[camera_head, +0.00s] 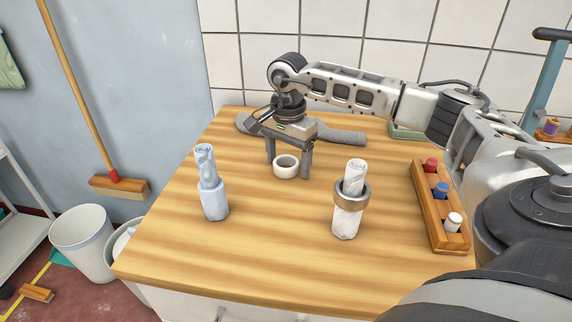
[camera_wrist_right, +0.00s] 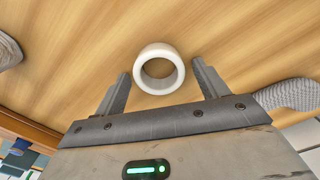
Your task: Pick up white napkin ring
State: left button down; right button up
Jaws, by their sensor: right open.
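The white napkin ring (camera_head: 286,166) sits on the wooden table (camera_head: 250,258) toward its back middle. It also shows in the right wrist view (camera_wrist_right: 159,69), with its round hole facing the camera. My right gripper (camera_head: 289,172) points down over the ring, its two fingers apart on either side of it. In the right wrist view the gripper (camera_wrist_right: 161,85) is open and the ring lies between and slightly beyond the fingertips, with clear space to each finger. My left gripper is not in view.
A rolled napkin (camera_head: 212,187) stands at left. Another rolled napkin (camera_head: 345,220) with a metallic ring (camera_head: 351,196) around it stands at right. A wooden rack (camera_head: 437,207) with coloured spools lies at the right edge. A grey ribbed hose-like item (camera_head: 343,136) lies behind the gripper.

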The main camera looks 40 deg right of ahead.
jog(key=c, duration=1)
jog(key=shift+c, duration=0.2)
jog(key=shift+r, duration=0.1)
